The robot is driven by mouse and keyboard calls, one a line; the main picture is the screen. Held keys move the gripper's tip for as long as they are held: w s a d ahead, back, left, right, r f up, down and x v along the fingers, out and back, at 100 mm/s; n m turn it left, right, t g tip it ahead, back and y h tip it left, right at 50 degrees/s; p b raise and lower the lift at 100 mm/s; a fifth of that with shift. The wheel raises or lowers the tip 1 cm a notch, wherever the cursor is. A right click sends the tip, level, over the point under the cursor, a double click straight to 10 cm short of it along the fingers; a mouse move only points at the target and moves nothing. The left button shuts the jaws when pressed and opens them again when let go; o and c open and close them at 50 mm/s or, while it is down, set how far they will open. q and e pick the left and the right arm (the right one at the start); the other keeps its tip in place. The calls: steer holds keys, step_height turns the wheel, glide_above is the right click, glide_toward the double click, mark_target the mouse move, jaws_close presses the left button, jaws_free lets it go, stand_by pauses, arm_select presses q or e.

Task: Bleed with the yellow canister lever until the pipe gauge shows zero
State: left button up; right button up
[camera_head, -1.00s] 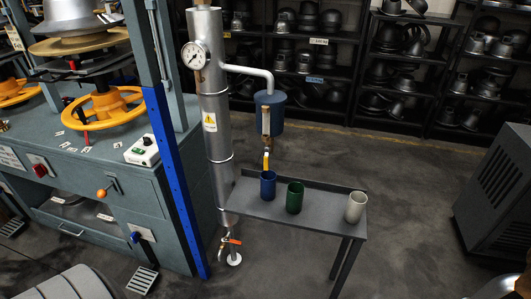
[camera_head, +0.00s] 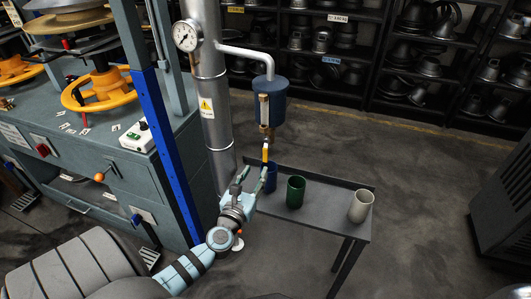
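The yellow canister lever (camera_head: 265,153) hangs below the dark blue canister (camera_head: 272,103), above the blue cup (camera_head: 271,179). The pipe gauge (camera_head: 186,36) is a white dial on the silver vertical pipe (camera_head: 209,95); its needle reading is too small to tell. My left gripper (camera_head: 253,177) reaches up from the lower left, with its fingers apart just below and left of the lever. The fingers partly cover the blue cup, and I see nothing held between them. My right gripper is not in view.
A grey side table (camera_head: 325,215) carries the blue cup, a green cup (camera_head: 295,191) and a white cup (camera_head: 360,206). A blue upright post (camera_head: 166,150) and the press bench stand at the left. Open floor lies to the right of the table.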

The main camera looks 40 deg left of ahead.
mark_target(265, 154)
arm_select(q)
steer(key=b+x, duration=0.1)
steer(key=x, duration=0.9)
steer(key=shift+w+a+b, duration=0.25)
steer(key=shift+b, duration=0.1)
jaws_close()
